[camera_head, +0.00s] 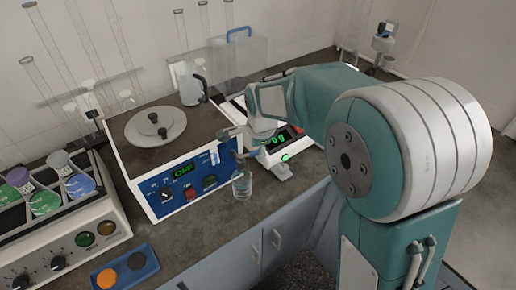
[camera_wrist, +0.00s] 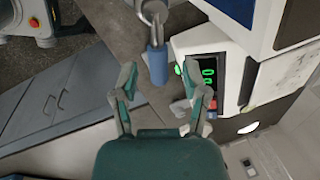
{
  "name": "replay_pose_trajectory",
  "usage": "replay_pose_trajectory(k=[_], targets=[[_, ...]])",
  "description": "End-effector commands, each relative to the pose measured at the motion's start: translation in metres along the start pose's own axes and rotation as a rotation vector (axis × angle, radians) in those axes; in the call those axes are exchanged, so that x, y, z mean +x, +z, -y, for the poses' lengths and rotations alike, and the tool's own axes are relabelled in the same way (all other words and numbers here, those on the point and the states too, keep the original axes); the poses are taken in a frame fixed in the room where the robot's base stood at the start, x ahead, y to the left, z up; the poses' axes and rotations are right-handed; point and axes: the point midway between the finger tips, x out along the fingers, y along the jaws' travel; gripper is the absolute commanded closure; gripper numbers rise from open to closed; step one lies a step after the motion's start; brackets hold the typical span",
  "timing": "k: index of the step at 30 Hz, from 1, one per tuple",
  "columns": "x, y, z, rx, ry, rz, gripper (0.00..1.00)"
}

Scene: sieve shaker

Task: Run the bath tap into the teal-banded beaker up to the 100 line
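A clear beaker (camera_head: 242,186) shows in the head view near the counter's front edge, beside the bath's front right corner. I cannot make out its band, scale lines or any water. The bath (camera_head: 168,192) is a blue-fronted box whose display reads OFF. Its tap (camera_head: 215,157) has a blue-and-white part at the right end of the front. In the wrist view a metal fitting with a blue handle (camera_wrist: 157,64), apparently the tap's, lies beyond my fingertips. My gripper (camera_wrist: 163,92) is open and empty, its fingers apart; the head view shows it partly (camera_head: 240,142).
A balance (camera_head: 290,142) with a lit green display stands right of the bath. A jug (camera_head: 190,84) and a clear box with a blue handle (camera_head: 238,52) stand behind. A blue tray (camera_head: 126,270) with orange and dark discs lies front left, beside a machine holding coloured-lidded jars (camera_head: 78,184).

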Motion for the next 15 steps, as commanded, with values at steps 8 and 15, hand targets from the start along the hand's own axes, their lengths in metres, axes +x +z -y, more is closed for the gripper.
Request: replay_pose_trajectory(k=[8,15], targets=[[-0.0003,0.0,0.0001,0.0,0.0,0.0,1.0],[0.0008,-0.0003,0.0033,-0.059,0.001,0.012,1.0]])
